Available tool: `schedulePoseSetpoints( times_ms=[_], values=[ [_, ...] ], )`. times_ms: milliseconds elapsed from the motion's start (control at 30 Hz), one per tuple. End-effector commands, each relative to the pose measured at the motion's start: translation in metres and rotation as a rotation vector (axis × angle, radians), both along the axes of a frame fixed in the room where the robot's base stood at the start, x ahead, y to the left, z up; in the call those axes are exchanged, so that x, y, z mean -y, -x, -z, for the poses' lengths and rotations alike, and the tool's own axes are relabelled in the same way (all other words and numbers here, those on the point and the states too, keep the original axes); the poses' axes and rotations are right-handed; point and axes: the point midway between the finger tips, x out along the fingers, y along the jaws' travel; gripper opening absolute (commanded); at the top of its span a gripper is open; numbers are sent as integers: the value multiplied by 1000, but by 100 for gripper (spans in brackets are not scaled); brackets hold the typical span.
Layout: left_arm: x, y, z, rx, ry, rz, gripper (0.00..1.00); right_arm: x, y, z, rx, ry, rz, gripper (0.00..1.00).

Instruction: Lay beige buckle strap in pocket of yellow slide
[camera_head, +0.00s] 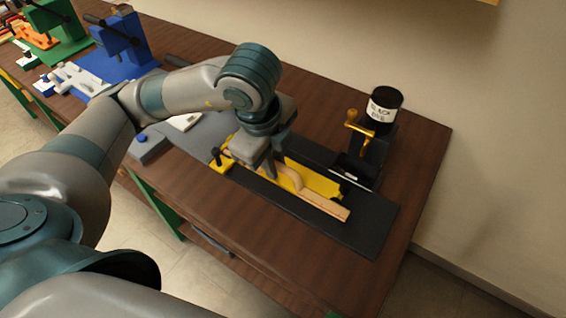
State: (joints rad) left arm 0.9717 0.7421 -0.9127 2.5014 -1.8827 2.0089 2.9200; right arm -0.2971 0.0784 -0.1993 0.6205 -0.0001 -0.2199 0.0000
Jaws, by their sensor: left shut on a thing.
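The yellow slide (314,180) lies on a dark base plate at the right part of the bench. The beige buckle strap (318,200) lies lengthwise along the slide, with a raised curved part near its middle and its far end toward the lower right. My left gripper (270,170) points down over the left part of the slide and is shut on the strap. The gripper hides the strap's left portion, so I cannot tell whether the strap is fully seated in the pocket. My right gripper is not in view.
A black container with a white label (384,106) stands behind the slide, by a black fixture with a brass handle (358,124). Blue (122,52) and green (60,28) fixtures stand at the far left. Bare wooden bench (424,150) shows at the right.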

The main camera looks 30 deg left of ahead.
Motion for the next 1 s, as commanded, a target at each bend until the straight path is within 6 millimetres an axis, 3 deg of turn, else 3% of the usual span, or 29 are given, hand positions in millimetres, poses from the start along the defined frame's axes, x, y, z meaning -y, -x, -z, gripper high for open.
schedulePoseSetpoints(
  times_ms=[567, 1000],
  values=[
    [-5, -10, 7, -3, 2, -8, 0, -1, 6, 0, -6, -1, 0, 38],
    [-42, -77, 50, -5, -2, -8, 0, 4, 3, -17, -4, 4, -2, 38]
  ],
)
